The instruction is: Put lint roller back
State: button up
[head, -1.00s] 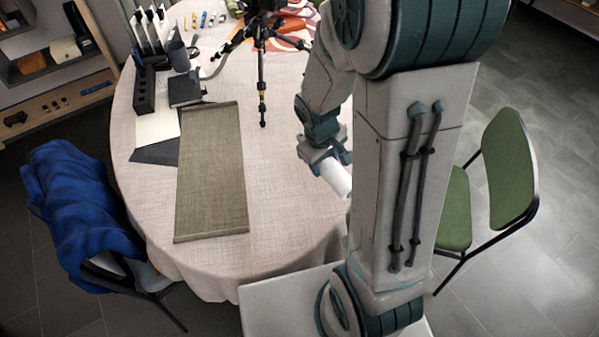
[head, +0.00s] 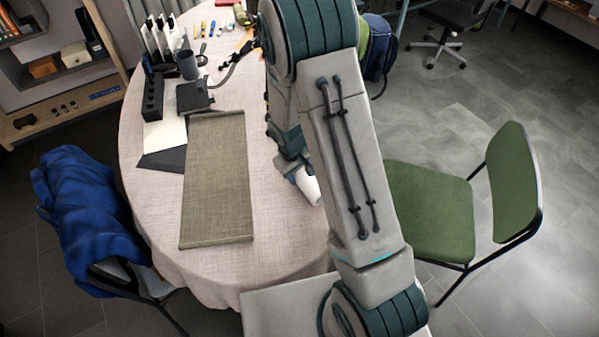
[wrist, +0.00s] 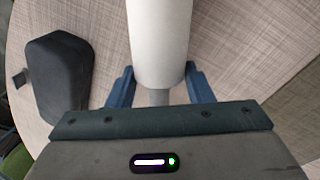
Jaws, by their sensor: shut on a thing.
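The lint roller is a white cylinder (head: 308,187) with a grey handle, over the right part of the tablecloth. My gripper (head: 292,167) is shut on it, and my arm covers part of the gripper in the head view. In the wrist view the white roller (wrist: 158,40) points away from my gripper (wrist: 159,86), with the grey handle between the two blue fingers. I cannot tell how high the roller is above the cloth.
A greenish-brown mat (head: 215,180) lies on the round table (head: 262,225). A black holder (head: 153,97) and grey mug (head: 187,65) stand at the back left. A dark case (wrist: 58,80) shows in the wrist view. A green chair (head: 428,210) and blue-draped chair (head: 85,215) flank the table.

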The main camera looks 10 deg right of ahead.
jog(key=shift+f, duration=0.55)
jog(key=shift+f, duration=0.2)
jog(key=o, duration=1.1)
jog(key=shift+r, duration=0.1)
